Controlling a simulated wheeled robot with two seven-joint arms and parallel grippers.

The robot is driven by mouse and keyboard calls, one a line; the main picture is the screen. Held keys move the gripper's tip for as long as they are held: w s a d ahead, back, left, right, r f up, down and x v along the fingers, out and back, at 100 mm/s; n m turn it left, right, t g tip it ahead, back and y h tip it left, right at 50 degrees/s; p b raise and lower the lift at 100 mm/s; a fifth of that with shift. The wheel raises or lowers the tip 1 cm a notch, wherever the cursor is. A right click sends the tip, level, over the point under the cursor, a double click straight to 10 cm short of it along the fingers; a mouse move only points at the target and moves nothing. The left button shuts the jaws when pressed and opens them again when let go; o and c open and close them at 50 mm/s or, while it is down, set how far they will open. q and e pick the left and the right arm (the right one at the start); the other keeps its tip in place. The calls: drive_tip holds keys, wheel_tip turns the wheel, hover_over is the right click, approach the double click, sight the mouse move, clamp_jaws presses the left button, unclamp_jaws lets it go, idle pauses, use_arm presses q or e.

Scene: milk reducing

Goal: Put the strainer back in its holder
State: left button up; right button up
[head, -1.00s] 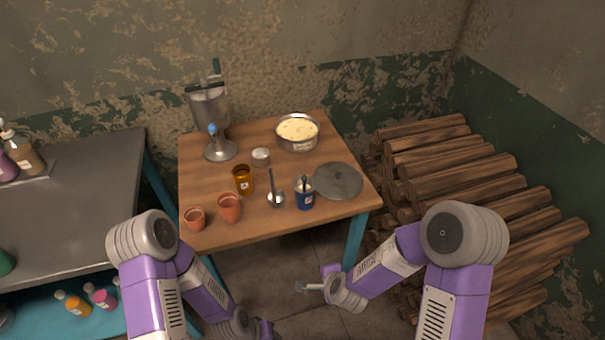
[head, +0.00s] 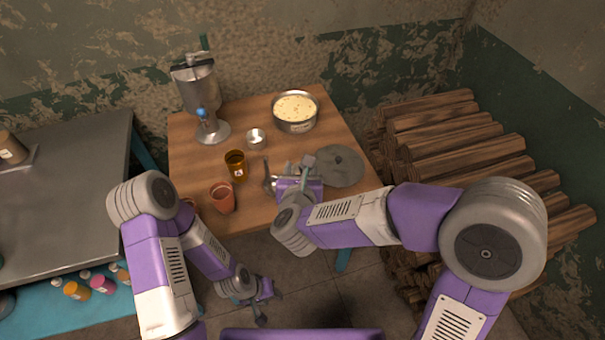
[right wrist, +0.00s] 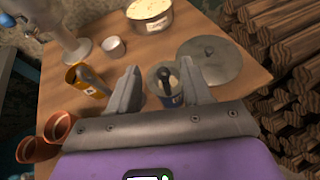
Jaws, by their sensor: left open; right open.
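A long-handled metal utensil, which looks like the strainer (head: 266,172), stands with its handle up near the table's front edge. Its grey handle (right wrist: 92,78) shows in the right wrist view before the amber cup; its bowl is hidden behind my left-hand finger there. I cannot tell whether this can is the holder. My right gripper (right wrist: 158,80) is open and empty over the table front; it hides most of the can in the head view. My left gripper (head: 270,307) is open, low before the table.
An amber cup (head: 235,165), a terracotta cup (head: 222,197) and a small metal cup (head: 256,138) stand left of my right gripper. A round grey lid (head: 341,166) lies at right. A pot (head: 296,112) and a metal machine (head: 197,92) stand behind. Logs (head: 460,150) are stacked right.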

drive_tip(key=x, duration=0.4)
drive_tip(key=shift+w+d+f, duration=0.15)
drive_tip(key=shift+w, duration=0.2)
drive_tip(key=shift+c, duration=0.2)
clamp_jaws()
